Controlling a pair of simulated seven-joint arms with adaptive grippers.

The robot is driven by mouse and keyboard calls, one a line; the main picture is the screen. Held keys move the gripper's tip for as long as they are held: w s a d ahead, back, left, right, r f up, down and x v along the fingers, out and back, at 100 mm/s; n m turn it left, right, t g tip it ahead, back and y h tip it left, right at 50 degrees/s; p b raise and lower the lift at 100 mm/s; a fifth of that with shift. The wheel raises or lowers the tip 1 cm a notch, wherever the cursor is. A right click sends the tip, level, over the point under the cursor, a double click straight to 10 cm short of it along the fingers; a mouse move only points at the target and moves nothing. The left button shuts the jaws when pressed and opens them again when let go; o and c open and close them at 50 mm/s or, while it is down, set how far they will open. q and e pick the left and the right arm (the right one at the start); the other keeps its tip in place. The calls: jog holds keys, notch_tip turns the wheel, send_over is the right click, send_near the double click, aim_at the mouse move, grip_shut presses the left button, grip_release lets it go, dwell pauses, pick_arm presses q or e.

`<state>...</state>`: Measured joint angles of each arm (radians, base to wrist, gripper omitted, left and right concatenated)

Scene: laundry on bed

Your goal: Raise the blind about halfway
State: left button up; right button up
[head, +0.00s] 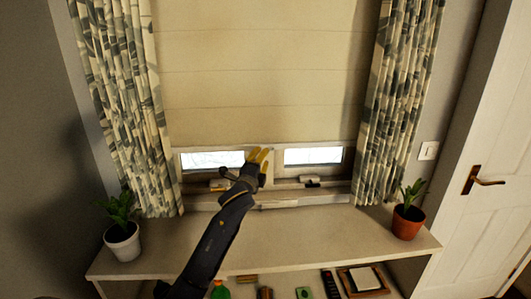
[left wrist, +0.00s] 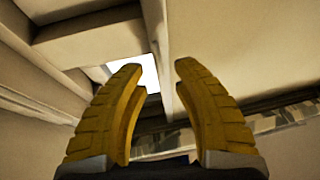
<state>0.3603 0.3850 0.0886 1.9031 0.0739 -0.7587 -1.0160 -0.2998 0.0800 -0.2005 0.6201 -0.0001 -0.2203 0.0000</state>
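The cream blind (head: 255,75) hangs over most of the window. Its lower edge is level and sits just above two strips of bright glass. My left gripper (head: 260,156) is at the middle of that lower edge, between the two bright panes. In the left wrist view its yellow fingers (left wrist: 160,85) are apart with nothing seen gripped between them. A bright piece of window (left wrist: 149,72) shows behind the left finger. I cannot tell whether the fingers touch the blind. My right gripper is in neither view.
Patterned curtains (head: 118,100) hang on both sides. A shelf (head: 290,230) below the window holds a white-potted plant (head: 122,240) at left and a terracotta-potted plant (head: 408,218) at right. A white door (head: 490,190) stands at right. The shelf's middle is mostly clear.

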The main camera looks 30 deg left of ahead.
aim_at(267, 130)
pick_arm(q)
jog(key=shift+x, duration=2.25)
jog(key=shift+c, duration=0.6)
grip_shut()
